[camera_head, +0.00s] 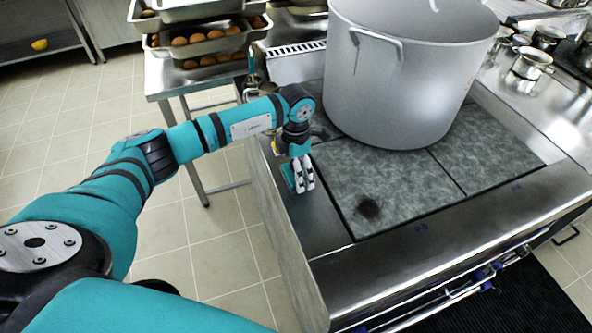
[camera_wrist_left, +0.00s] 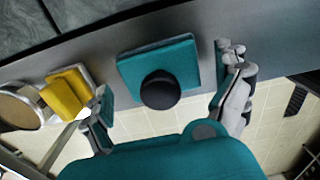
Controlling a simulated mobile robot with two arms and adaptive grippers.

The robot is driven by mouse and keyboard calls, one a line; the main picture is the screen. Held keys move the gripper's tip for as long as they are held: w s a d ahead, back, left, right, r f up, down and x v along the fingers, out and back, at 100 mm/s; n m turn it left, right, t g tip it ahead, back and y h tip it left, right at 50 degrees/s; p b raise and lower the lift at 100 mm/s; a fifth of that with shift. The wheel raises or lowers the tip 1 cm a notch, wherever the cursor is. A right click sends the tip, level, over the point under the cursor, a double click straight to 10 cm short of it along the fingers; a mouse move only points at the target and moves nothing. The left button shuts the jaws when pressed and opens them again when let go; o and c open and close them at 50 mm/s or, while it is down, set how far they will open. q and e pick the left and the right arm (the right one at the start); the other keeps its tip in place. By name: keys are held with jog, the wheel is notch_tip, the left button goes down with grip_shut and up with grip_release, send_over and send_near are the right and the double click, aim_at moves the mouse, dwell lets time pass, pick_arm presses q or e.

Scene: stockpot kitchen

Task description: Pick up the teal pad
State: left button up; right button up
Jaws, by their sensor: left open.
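The teal pad (camera_wrist_left: 185,58) is a flat square block with a round black knob (camera_wrist_left: 160,89) on it, lying on the grey metal ledge in the left wrist view. My left gripper (camera_wrist_left: 163,76) is open, one finger on each side of the pad, with gaps on both sides and nothing held. In the head view my left gripper (camera_head: 302,174) points down over the cooker's left metal edge. Some teal shows beside its fingers there; I cannot tell whether it is the pad. My right gripper is not in view.
A yellow block (camera_wrist_left: 66,92) and a round pan-like thing (camera_wrist_left: 18,108) lie left of the pad in the wrist view. A large stockpot (camera_head: 405,85) stands on the cooker's grey plates (camera_head: 400,185). Trays of eggs (camera_head: 205,45) stand on a side table.

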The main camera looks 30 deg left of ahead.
pick_arm(q)
jog(key=shift+f, duration=0.3)
jog(key=c, duration=1)
jog(key=shift+c, duration=1.1)
jog(key=shift+r, duration=0.15)
jog(key=shift+r+b, duration=0.25)
jog(key=shift+b, duration=0.05)
jog(key=r+b, duration=0.1)
jog(key=d+r, duration=0.1)
jog(key=shift+w+r+b, duration=0.2)
jog(key=shift+r+b, duration=0.1)
jog(key=shift+b, duration=0.1)
jog(key=w+d+b, duration=0.1)
jog(key=w+d, duration=0.1)
jog(key=d, duration=0.2)
jog(key=w+d+r+b, duration=0.1)
jog(key=w+d+b, duration=0.1)
jog(key=d, duration=0.3)
jog(key=w+d+b, duration=0.2)
jog(key=d, duration=0.2)
jog(key=shift+w+d+r, duration=0.25)
jog(key=shift+w+r, duration=0.05)
